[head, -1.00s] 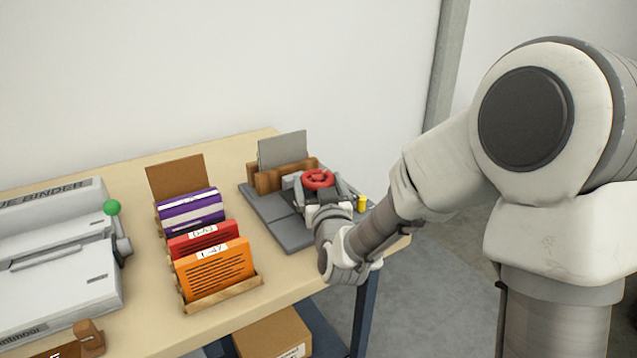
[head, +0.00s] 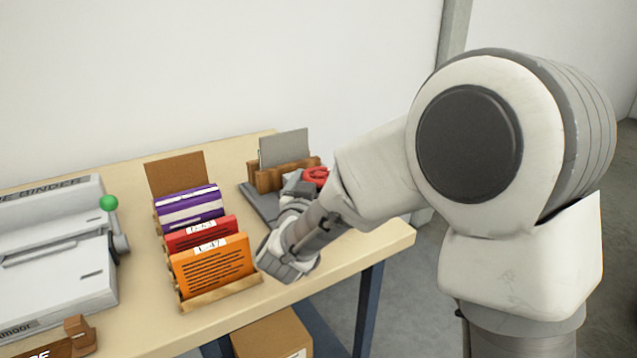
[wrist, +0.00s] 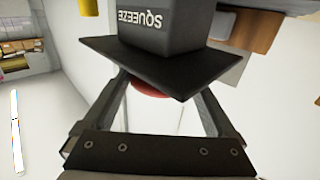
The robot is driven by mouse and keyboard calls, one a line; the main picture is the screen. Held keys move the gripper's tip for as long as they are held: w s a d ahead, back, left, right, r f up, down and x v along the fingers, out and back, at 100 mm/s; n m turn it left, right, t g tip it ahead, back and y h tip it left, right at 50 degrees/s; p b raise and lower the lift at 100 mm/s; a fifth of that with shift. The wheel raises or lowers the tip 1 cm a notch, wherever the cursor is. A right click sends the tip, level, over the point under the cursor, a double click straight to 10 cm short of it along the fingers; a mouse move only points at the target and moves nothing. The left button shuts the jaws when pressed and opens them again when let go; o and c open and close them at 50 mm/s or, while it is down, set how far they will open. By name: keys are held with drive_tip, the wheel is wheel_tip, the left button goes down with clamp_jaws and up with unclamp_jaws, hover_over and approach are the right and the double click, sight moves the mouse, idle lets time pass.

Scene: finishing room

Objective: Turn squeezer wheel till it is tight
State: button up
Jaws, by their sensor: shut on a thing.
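The red squeezer wheel (head: 315,176) sits on the grey squeezer (head: 262,204) at the back right of the table, partly hidden by my arm. In the wrist view, part of the red wheel (wrist: 152,90) shows between my fingers, below the black plate (wrist: 185,62) of the block marked SQUEEZE. My gripper (wrist: 160,92) is shut on the wheel. In the head view, my gripper (head: 298,186) reaches the wheel from its left front side, and its fingertips are mostly hidden. How tight the wheel is cannot be seen.
A wooden rack with orange (head: 214,268), red and purple booklets stands left of my wrist, close to it. A binder machine (head: 55,245) with a green-knobbed lever is at the far left. The table's front right corner (head: 385,245) is clear.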

drive_tip(key=shift+r+h, duration=0.15)
drive_tip(key=shift+h, duration=0.15)
drive_tip(key=o, duration=1)
drive_tip(key=p+v, duration=0.2)
drive_tip(key=v, duration=1.5)
drive_tip(key=shift+s, duration=0.2)
